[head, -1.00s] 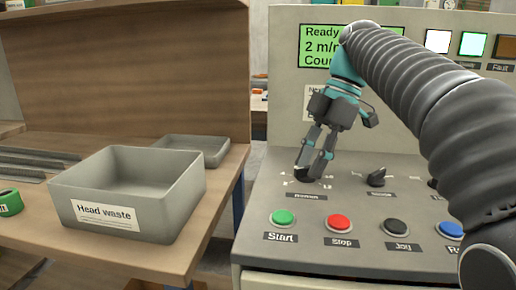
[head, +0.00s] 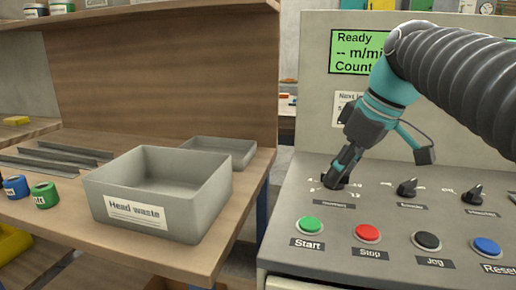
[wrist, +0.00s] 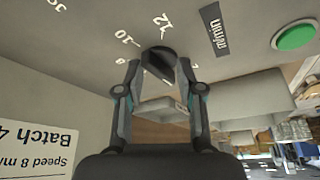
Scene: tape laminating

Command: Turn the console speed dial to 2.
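The speed dial is a dark knob on the console's sloped top; in the wrist view the dial (wrist: 160,62) sits between my two fingertips, with "10" and "12" printed near it. In the head view my gripper (head: 336,180) reaches down onto the dial at the left of the knob row and hides most of it. My fingers stand apart, one on each side of the dial (wrist: 160,75); whether both press on it I cannot tell. The console display (head: 358,52) reads "Ready" and "-- m/min", its right part hidden by my arm.
Two more knobs (head: 406,188) (head: 473,194) sit to the right of the dial. Below are the green Start (head: 311,225), red Stop (head: 367,232), black Jog (head: 426,240) and blue Reset (head: 487,246) buttons. A grey "Head waste" bin (head: 205,215) stands on the wooden bench at left.

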